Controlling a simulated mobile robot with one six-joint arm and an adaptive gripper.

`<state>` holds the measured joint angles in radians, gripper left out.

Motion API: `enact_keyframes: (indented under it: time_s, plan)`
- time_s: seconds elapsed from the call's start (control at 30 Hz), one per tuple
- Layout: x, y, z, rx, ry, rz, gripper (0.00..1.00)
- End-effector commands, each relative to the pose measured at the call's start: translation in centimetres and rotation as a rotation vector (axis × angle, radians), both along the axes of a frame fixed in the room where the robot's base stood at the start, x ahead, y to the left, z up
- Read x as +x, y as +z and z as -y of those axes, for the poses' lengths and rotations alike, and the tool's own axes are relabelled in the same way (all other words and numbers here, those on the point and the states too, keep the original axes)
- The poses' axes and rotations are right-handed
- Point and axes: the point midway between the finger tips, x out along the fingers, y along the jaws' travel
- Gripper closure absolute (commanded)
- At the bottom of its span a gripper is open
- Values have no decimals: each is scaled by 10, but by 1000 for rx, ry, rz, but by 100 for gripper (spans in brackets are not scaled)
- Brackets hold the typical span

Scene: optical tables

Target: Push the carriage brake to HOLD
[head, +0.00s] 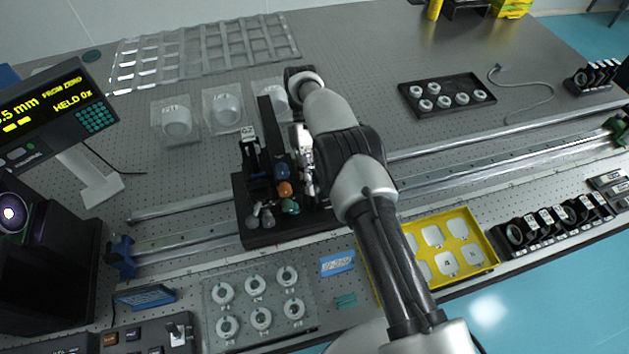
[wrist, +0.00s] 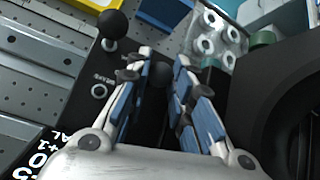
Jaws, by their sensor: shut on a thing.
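The black carriage (head: 262,232) sits across the rails in the head view, with blue, orange, green and grey knobs along its top. My gripper (wrist: 164,58) is down at the carriage, its blue-padded fingers close around a dark round knob (wrist: 160,74) in the wrist view. I cannot tell for sure whether this knob is the brake's. A second black ball knob (wrist: 113,25) stands up to its left, apart from the fingers. In the head view my arm hides part of the carriage and the fingers.
Metal rails (head: 185,238) run left and right of the carriage. A yellow tray (head: 490,258) and a clear tray of rings (head: 256,304) lie in front. A black tray (head: 447,94) stands behind right. A display (head: 50,110) stands at the left.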

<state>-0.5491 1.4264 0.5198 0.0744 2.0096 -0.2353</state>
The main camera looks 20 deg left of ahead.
Motion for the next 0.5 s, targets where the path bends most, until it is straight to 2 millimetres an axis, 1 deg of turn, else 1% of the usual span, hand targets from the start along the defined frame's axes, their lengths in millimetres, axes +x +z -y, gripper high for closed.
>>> enact_keyframes:
  time_s: [0.3,0.33,0.5]
  plan:
    - [0,-1,0,0,0,0,100]
    - [0,-1,0,1,0,1,78]
    - [0,-1,0,0,0,0,67]
